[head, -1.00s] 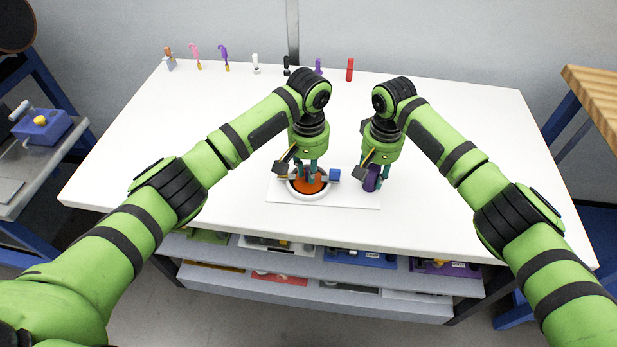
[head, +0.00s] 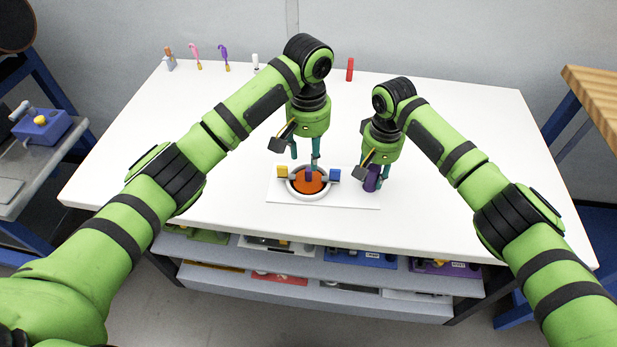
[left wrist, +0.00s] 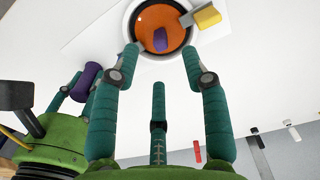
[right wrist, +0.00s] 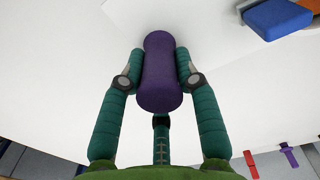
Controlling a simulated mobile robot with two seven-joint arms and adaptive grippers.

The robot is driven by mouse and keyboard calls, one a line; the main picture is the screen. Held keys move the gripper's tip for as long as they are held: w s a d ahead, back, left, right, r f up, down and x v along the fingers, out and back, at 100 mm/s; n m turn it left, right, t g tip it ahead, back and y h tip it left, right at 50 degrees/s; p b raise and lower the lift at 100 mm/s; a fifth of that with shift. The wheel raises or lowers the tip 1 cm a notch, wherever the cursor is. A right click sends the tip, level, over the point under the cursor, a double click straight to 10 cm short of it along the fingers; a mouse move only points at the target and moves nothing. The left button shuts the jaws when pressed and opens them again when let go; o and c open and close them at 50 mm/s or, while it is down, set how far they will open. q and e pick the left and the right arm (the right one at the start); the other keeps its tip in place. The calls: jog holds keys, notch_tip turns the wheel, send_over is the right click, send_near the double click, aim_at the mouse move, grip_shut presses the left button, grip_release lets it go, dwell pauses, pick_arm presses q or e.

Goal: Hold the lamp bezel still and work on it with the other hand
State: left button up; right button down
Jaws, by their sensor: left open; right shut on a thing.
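The lamp bezel (head: 291,191) is a white ring around an orange disc (head: 308,186), with a yellow block (head: 282,172) and a blue block (head: 334,174) at its sides. An upright purple piece (head: 309,173) stands at the disc's middle; it also shows in the left wrist view (left wrist: 160,39). My left gripper (head: 304,160) is open and empty just above the bezel. My right gripper (head: 377,172) is shut on a purple waisted post (right wrist: 160,72) right of the bezel. The post's foot is unclear.
Bezel and post are on a thin white plate (head: 345,199) near the table's front edge. Several small tools, including a red one (head: 350,69), stand along the back edge. The white tabletop (head: 470,130) is otherwise clear. Shelves with parts lie below the front edge.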

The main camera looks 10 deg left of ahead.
jog(key=shift+s+d+f, duration=0.1)
jog(key=shift+s+f, duration=0.05)
jog(key=shift+f, duration=0.15)
pick_arm(q)
notch_tip(320, 180, up, 6)
jog(key=shift+s, duration=0.1)
pick_arm(e)
jog(key=c, duration=0.8)
grip_release()
pick_arm(q)
jog(key=shift+w+f, duration=0.1)
jog(key=shift+w, duration=0.1)
pick_arm(e)
jog(key=shift+w, duration=0.2)
jog(key=shift+r, duration=0.15)
jog(key=shift+r, duration=0.25)
notch_tip(320, 180, up, 11)
jog(key=shift+r, duration=0.15)
